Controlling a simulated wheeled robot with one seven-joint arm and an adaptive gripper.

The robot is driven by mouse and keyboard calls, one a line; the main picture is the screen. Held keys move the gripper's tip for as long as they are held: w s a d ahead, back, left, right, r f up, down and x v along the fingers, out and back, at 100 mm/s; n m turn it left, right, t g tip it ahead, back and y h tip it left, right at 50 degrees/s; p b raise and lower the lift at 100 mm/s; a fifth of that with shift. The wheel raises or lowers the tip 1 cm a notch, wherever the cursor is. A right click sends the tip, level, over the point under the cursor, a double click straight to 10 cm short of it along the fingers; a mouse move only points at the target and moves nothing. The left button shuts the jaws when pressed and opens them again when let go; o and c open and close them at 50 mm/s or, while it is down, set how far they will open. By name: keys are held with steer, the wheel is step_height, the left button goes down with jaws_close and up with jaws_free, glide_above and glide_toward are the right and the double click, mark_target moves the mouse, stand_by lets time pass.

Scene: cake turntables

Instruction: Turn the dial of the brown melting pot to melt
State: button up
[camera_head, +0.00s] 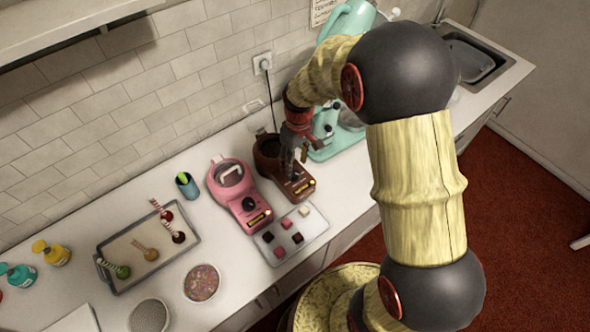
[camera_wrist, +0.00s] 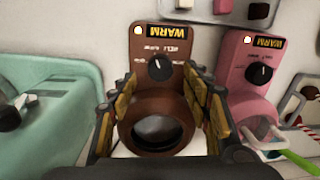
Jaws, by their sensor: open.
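The brown melting pot (camera_head: 268,146) stands on the counter, right of the pink one, in the head view. In the wrist view the brown pot (camera_wrist: 143,47) is in the centre, with a black round dial (camera_wrist: 159,68), a yellow WARM label and a round dark bowl opening. White lettering lies around the dial; its pointer is too small to read surely. My gripper (camera_head: 293,165) is over the brown pot's front part, partly hiding the dial in the head view. In the wrist view my gripper (camera_wrist: 165,98) is open, its fingers on either side of the pot's image, with nothing between them visibly held.
The pink melting pot (camera_head: 232,187) stands close on the left. A tray with chocolate pieces (camera_head: 316,236) lies in front. A teal mixer (camera_head: 327,148) stands close on the right. A power cord runs up to a wall socket (camera_head: 263,63).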

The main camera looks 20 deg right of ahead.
mark_target(294, 173)
steer(key=shift+a+f, duration=0.15)
steer(key=shift+f, duration=1.8)
steer(key=shift+c, duration=0.3)
steer(key=c, duration=1.1)
